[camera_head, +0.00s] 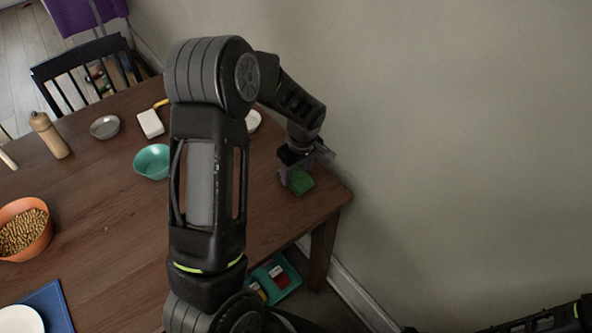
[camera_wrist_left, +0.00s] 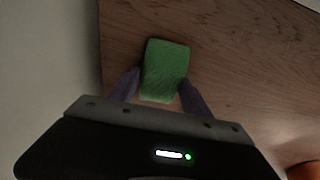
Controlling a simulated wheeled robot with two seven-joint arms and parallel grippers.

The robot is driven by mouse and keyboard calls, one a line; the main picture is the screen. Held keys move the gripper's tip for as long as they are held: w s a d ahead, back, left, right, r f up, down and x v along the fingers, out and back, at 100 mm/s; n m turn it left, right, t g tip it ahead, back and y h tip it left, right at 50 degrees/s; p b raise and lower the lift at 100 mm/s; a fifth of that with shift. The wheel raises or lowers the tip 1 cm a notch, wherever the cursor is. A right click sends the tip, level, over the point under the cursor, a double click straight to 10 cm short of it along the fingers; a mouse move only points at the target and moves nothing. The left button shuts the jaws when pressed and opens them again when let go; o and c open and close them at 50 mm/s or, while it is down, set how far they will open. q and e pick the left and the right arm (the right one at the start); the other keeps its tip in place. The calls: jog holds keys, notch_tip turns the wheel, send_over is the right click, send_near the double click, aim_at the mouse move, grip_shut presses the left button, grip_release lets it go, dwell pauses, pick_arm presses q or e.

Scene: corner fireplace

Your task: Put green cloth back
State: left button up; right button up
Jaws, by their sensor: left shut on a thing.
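The green cloth (camera_head: 301,182) is a small folded block at the far right corner of the wooden table (camera_head: 105,215). In the left wrist view the cloth (camera_wrist_left: 165,70) sits between the two purple fingers of my left gripper (camera_wrist_left: 160,90). The left gripper (camera_head: 297,176) is shut on the cloth at the table top; I cannot tell whether the cloth touches the wood. My left arm crosses the middle of the head view and hides part of the table. Part of my right arm shows at the lower right; its gripper is not in view.
A teal bowl (camera_head: 152,161), a grey bowl (camera_head: 105,127), a white block (camera_head: 150,123), a brown bottle (camera_head: 50,136) and an orange bowl (camera_head: 24,229) of small pieces stand on the table. A teal tray (camera_head: 284,283) sits below the table edge. The wall is close on the right.

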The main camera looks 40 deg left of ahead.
aim_at(300, 177)
pick_arm(q)
jog(key=shift+f, duration=0.15)
jog(key=o, duration=1.3)
notch_tip(300, 177, up, 12)
jog(key=d, duration=0.1)
jog(key=shift+s+d+b, duration=0.3)
jog(key=shift+d+b, duration=0.1)
jog(key=shift+b, duration=0.05)
